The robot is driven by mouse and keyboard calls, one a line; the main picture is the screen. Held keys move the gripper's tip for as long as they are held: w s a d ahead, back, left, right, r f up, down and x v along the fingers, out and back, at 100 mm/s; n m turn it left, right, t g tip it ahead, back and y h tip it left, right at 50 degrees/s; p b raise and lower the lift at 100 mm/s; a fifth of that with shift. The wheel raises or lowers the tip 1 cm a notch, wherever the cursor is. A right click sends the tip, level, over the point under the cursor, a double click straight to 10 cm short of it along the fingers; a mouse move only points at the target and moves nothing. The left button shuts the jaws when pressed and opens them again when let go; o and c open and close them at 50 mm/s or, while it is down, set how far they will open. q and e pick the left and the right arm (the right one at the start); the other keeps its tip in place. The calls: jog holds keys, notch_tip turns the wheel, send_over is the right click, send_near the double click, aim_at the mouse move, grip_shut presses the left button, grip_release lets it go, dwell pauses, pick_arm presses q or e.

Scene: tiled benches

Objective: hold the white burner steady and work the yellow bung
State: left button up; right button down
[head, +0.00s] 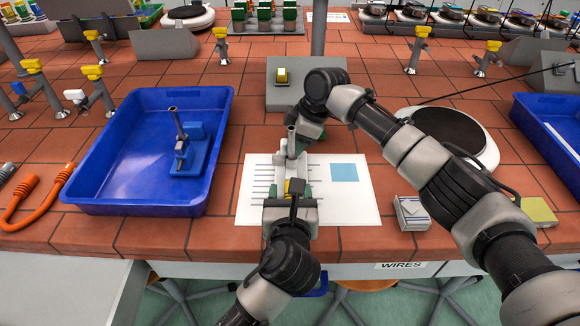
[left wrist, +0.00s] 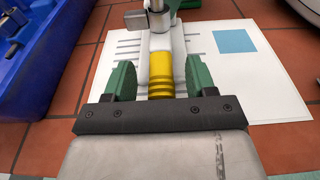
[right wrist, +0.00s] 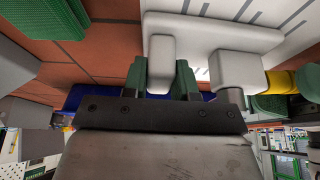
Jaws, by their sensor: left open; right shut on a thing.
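The white burner (left wrist: 160,42) lies over the printed sheet (head: 350,205); the right wrist view shows its pale body (right wrist: 215,35) with two blocks standing out from it. My right gripper (right wrist: 162,80) is shut on one of these blocks. The ribbed yellow bung (left wrist: 160,75) is at the burner's near end and also shows at the right edge of the right wrist view (right wrist: 309,80). My left gripper (left wrist: 158,82) is open, its green fingers on either side of the bung with gaps visible. In the head view the arms hide much of the burner.
A blue tray (head: 95,205) with a blue stand (head: 190,155) is at left, beside orange tubing (head: 30,200). A round hotplate (head: 450,130) and a small white box (head: 411,213) are at right. A grey block (head: 283,98) is behind the sheet. Yellow-topped taps stand farther back.

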pick_arm(q)
jog(key=c, duration=1)
jog(key=shift+s, duration=2.1)
jog(key=shift+r, duration=4.05)
pick_arm(e)
jog(key=c, duration=0.8)
grip_release()
jog(key=shift+r, duration=0.1)
jog(key=v, duration=1.2)
